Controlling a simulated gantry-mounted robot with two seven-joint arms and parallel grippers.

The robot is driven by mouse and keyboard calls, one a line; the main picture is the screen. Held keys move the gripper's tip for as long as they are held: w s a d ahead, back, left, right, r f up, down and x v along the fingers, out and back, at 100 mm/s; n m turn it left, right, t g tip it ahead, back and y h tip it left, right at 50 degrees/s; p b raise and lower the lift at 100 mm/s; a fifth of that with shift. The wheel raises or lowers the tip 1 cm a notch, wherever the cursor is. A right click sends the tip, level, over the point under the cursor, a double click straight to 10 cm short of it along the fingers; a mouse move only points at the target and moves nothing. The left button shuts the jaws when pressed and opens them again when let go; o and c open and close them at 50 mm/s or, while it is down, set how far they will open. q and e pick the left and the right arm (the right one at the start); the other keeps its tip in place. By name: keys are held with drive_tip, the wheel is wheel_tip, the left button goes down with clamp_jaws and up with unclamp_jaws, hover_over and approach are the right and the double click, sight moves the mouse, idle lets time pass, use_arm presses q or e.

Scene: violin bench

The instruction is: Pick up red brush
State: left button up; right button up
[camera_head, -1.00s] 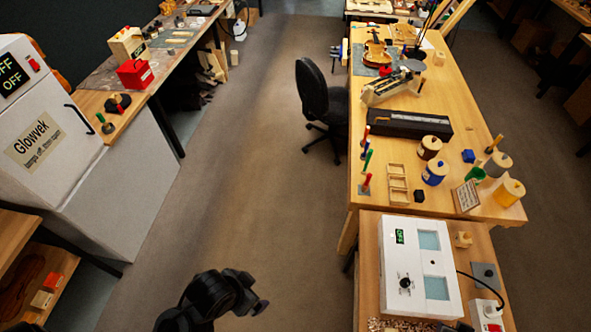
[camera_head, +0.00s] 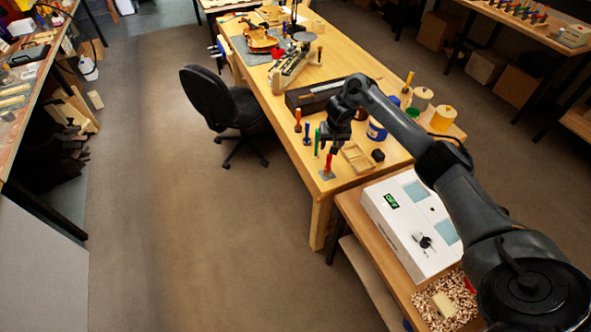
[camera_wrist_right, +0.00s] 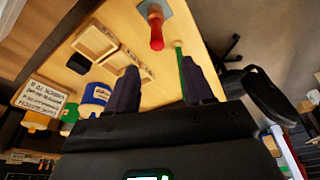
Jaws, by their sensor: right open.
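The red brush (camera_head: 328,166) stands upright on a small grey plate near the workbench's front left corner. It also shows at the top of the right wrist view (camera_wrist_right: 156,28), ahead of the fingertips. My right gripper (camera_head: 331,146) hangs just above and beside the brush, with its arm reaching in from the right. In the right wrist view its two dark fingers are apart, with nothing held between them (camera_wrist_right: 160,68). My left gripper is not in view.
A green brush (camera_head: 317,142), a blue one (camera_head: 307,134) and an orange one (camera_head: 298,121) stand close behind. Wooden trays (camera_head: 357,157) and a black block (camera_head: 378,155) lie to the right. A white device (camera_head: 408,232) stands on the lower table. Open floor lies left.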

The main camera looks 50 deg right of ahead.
sight(330, 156)
drive_tip(key=b+x, duration=0.1)
drive_tip(key=x, duration=0.3)
drive_tip(key=shift+s+f+b, duration=0.15)
drive_tip(key=shift+f+b, duration=0.15)
drive_tip(key=shift+b, duration=0.05)
drive_tip(key=shift+d+f, duration=0.1)
drive_tip(key=shift+f, duration=0.3)
drive_tip(key=x, duration=0.1)
drive_tip(key=b+x, duration=0.1)
drive_tip(key=x, duration=0.1)
drive_tip(key=shift+s+f, duration=0.15)
drive_tip(key=shift+f, duration=0.25)
drive_tip(key=shift+f+b, duration=0.45)
drive_tip(key=shift+f, duration=0.2)
drive_tip(key=shift+w, duration=0.25)
clamp_jaws()
